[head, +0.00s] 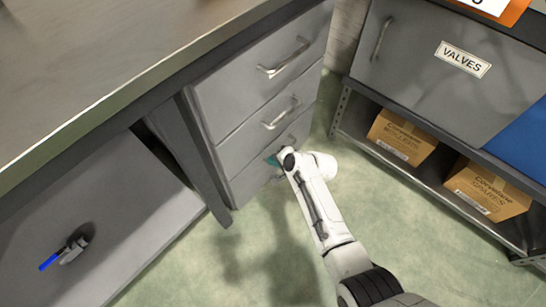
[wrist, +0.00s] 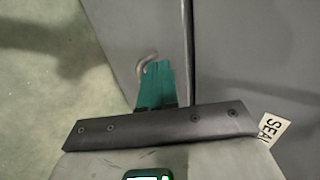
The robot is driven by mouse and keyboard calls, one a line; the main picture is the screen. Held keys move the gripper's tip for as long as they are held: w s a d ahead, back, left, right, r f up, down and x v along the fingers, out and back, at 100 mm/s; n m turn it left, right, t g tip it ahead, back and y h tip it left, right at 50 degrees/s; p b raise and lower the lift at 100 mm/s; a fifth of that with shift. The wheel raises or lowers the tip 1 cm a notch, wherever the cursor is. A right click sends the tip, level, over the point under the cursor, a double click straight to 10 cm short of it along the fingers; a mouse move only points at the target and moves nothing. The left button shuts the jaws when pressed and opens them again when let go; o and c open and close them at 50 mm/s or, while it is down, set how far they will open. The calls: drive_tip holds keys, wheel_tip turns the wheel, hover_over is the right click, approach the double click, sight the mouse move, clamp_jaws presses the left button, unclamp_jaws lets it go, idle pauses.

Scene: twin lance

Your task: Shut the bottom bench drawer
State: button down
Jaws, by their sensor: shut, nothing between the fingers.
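The bench drawer unit shows three grey drawers with bar handles in the head view. The bottom drawer (head: 248,180) is lowest, and its front looks about level with the drawers above. My gripper (head: 272,160) is at this front, with its teal fingers partly hidden by my wrist. In the wrist view the shut teal fingers (wrist: 158,68) point at the grey bottom drawer front (wrist: 130,30), beside a curved handle (wrist: 146,66), which they partly cover. Nothing is held. I cannot tell whether the fingertips touch the front.
The middle drawer (head: 240,145) and top drawer (head: 235,90) sit above. To the right, a shelf unit (head: 345,125) holds boxes (head: 402,137) below a grey VALVES front (head: 430,75). Green floor (head: 240,260) lies open between. A label (wrist: 271,129) shows in the wrist view.

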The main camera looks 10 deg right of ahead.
drive_tip(key=p+v, duration=0.5)
drive_tip(key=v, duration=0.6)
drive_tip(key=shift+s+d+f, duration=0.25)
drive_tip(key=shift+s+f, duration=0.05)
drive_tip(key=shift+f, duration=0.05)
drive_tip(key=s+d+r+n+g+h, duration=0.2)
drive_tip(key=s+d+r+n, duration=0.15)
drive_tip(key=s, duration=0.65)
drive_tip(key=s+d+r+n+g+h+p, duration=0.1)
drive_tip(key=s+d+r+n+g+h, duration=0.25)
drive_tip(key=s, duration=0.75)
drive_tip(key=s+d+r+n+g, duration=0.1)
drive_tip(key=s+d+r+n, duration=0.3)
drive_tip(key=s, duration=0.6)
wheel_tip(320, 180, up, 23)
drive_tip(key=p, duration=2.1)
drive_tip(key=shift+w+d+f+m+p, duration=0.2)
drive_tip(key=shift+d+f+m+p, duration=0.1)
drive_tip(key=shift+p, duration=0.1)
